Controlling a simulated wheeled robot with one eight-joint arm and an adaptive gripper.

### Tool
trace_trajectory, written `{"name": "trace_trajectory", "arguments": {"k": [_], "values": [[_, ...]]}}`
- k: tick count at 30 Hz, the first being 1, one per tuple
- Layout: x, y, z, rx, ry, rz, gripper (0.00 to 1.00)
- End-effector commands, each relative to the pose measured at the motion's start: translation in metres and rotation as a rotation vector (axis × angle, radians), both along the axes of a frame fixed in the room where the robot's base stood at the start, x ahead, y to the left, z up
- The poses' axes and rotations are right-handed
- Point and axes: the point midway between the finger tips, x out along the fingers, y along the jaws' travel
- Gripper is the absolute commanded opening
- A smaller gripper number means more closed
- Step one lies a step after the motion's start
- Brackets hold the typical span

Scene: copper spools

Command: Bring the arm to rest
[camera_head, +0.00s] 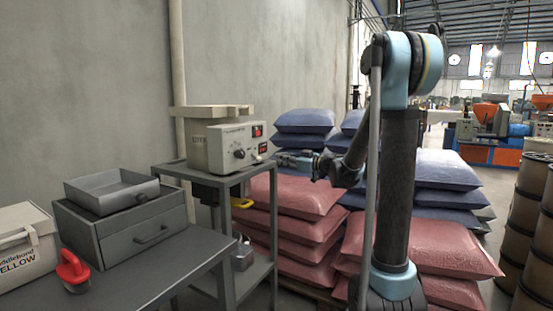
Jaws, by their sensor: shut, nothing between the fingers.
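My arm (400,180) stands up in the middle right of the view, its upper link vertical and its blue-ringed joint at the top. A forearm link runs down behind it and bends left to the wrist. My gripper (283,160) is at the left end of the wrist, small and partly dark. It is shut and empty, pointing left, close to the right side of the beige machine as seen in the picture. I cannot tell the gap between them. Stacked red and blue sacks show behind it.
A beige machine (225,146) stands on a grey cart (226,274). Sacks (300,208) are stacked behind; copper spools (533,225) stand right.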

Motion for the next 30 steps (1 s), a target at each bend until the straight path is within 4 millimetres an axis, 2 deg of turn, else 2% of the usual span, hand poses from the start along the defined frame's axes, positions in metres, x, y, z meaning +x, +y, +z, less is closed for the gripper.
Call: {"name": "trace_trajectory", "arguments": {"k": [15, 19, 23, 30], "values": [[-0.005, -0.004, -0.004, 0.000, 0.001, 0.007, 0.00], [-0.014, -0.004, -0.006, -0.017, 0.028, 0.013, 0.00], [-0.039, -0.008, -0.014, -0.063, 0.109, 0.021, 0.00], [-0.100, -0.025, -0.043, -0.188, 0.332, 0.006, 0.00]]}}
